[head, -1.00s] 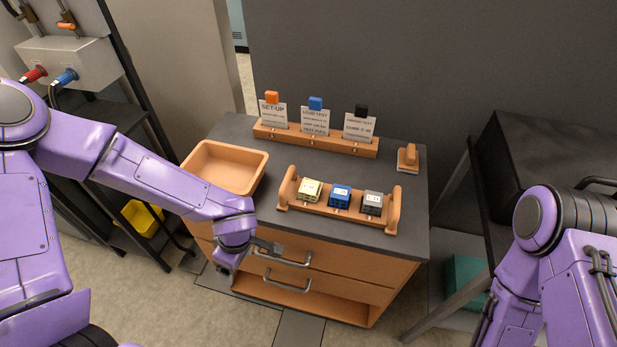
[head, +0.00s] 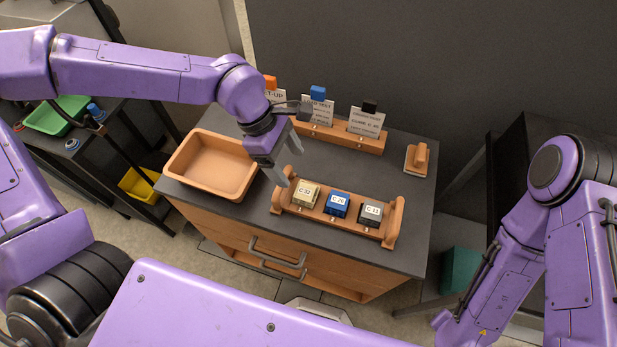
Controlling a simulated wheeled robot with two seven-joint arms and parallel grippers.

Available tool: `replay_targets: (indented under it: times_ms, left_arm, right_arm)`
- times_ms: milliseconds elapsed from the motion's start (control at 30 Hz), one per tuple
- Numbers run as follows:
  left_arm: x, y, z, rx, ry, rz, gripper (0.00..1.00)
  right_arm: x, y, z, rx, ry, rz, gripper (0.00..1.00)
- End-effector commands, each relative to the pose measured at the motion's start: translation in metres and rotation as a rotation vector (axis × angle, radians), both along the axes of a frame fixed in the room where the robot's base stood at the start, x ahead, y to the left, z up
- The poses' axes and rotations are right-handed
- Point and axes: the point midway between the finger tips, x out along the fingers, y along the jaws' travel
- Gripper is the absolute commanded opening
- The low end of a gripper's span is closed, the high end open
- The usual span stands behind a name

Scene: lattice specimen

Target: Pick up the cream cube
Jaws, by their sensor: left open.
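The cream cube (head: 306,194), with a label on top, sits at the left end of an orange wooden rack (head: 345,226) on the dark cabinet top. A blue cube (head: 337,205) and a grey cube (head: 370,214) sit to its right in the same rack. My left gripper (head: 285,165) is open and empty, above and slightly left of the cream cube, with its fingers pointing down and apart from the cube. My right arm shows at the right edge; its gripper is out of the picture.
An orange tray (head: 185,182) stands empty left of the rack. A card holder (head: 368,143) with several clipped cards stands behind, partly hidden by my left gripper. A small orange block with a handle (head: 416,160) lies at the back right.

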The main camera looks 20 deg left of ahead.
Motion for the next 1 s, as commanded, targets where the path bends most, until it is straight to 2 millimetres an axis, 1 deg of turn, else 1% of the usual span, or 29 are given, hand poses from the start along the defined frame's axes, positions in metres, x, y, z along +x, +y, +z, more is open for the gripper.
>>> replay_targets:
  times_ms: [100,233,333,433,533,633,800,833,867,900,967,1000]
  left_arm:
    - [-0.003,-0.006,-0.022,0.004,0.006,0.005,0.78]
    - [-0.004,-0.010,-0.038,0.003,0.004,0.012,0.78]
    - [-0.003,-0.014,-0.049,0.005,0.005,0.013,0.78]
    - [-0.002,-0.021,-0.066,0.007,0.006,0.010,0.78]
    - [-0.001,-0.028,-0.082,0.004,0.005,0.010,0.78]
    - [-0.001,-0.031,-0.089,0.002,0.003,0.012,0.78]
    - [-0.001,-0.031,-0.089,0.000,0.003,0.012,0.78]
    - [0.000,-0.031,-0.089,0.000,0.002,0.011,0.74]
    - [0.000,-0.031,-0.089,0.000,0.002,0.011,0.65]
    - [0.000,-0.031,-0.089,0.001,0.002,0.011,0.52]
    - [0.000,-0.032,-0.089,0.001,0.002,0.011,0.32]
    - [0.000,-0.032,-0.089,0.001,0.002,0.011,0.19]
  right_arm:
    - [-0.001,0.000,0.002,0.000,0.001,0.000,0.43]
    - [-0.001,0.000,0.003,0.000,0.001,0.000,0.43]
    - [-0.001,0.000,0.008,0.000,0.001,0.000,0.43]
    - [0.000,0.000,0.016,0.000,0.001,0.000,0.43]
    - [0.000,0.000,0.016,0.000,0.001,0.000,0.43]
    - [0.000,0.000,0.016,0.000,0.001,0.000,0.43]
    - [0.000,0.000,0.015,0.000,0.001,0.000,0.43]
    - [0.000,0.000,0.015,0.000,0.001,0.000,0.43]
    - [0.000,0.000,0.015,0.000,0.001,0.000,0.43]
    - [0.000,0.000,0.015,0.000,0.001,0.000,0.43]
    - [-0.001,0.000,0.015,0.000,0.001,0.000,0.43]
    - [-0.001,0.000,0.015,0.000,0.001,0.000,0.43]
